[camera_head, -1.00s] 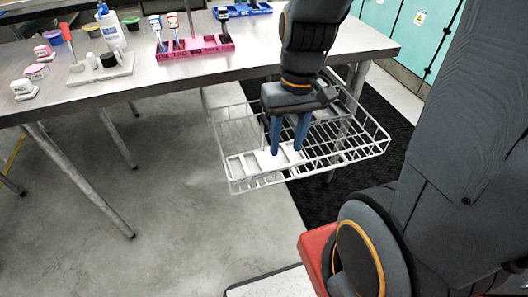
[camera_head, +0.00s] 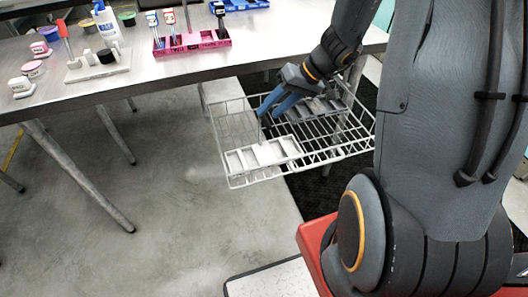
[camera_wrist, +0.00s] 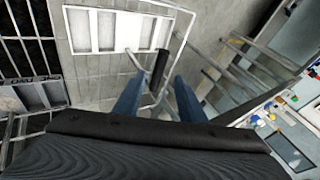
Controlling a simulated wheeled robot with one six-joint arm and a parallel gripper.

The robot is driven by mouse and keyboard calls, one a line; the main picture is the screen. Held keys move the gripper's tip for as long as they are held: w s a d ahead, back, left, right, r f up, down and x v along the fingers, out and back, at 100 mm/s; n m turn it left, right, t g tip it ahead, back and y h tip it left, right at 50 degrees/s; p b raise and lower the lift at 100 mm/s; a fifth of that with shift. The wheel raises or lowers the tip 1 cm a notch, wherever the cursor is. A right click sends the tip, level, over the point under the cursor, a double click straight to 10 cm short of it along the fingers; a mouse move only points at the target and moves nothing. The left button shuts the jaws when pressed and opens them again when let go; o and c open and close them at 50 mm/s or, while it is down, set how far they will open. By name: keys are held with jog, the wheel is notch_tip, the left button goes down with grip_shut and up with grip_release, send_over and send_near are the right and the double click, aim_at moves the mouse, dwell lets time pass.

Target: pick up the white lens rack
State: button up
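The white lens rack (camera_head: 262,156) lies in the wire basket (camera_head: 232,184) at its near left part. It is a flat white frame with several rectangular slots. It also shows at the top of the wrist view (camera_wrist: 118,46). My gripper (camera_head: 266,108) is tilted and above the basket, behind and apart from the rack. In the wrist view my gripper (camera_wrist: 157,84) has its two blue fingers apart with nothing held. A dark rod (camera_wrist: 159,70) shows just beyond the fingertips, and I cannot tell what it belongs to.
A grey labelled rack (camera_head: 318,106) lies farther back in the basket. The metal table (camera_head: 130,85) stands close behind and above the basket. It holds a pink rack (camera_head: 205,42), bottles and small jars. Open floor lies left of the basket.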

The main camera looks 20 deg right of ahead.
aim_at(264, 117)
jog(key=shift+p+x, duration=0.45)
jog(key=shift+x, duration=1.95)
jog(key=shift+s+d+f, duration=0.15)
jog(key=shift+d, duration=0.05)
grip_shut()
jog(key=shift+s+f, duration=0.1)
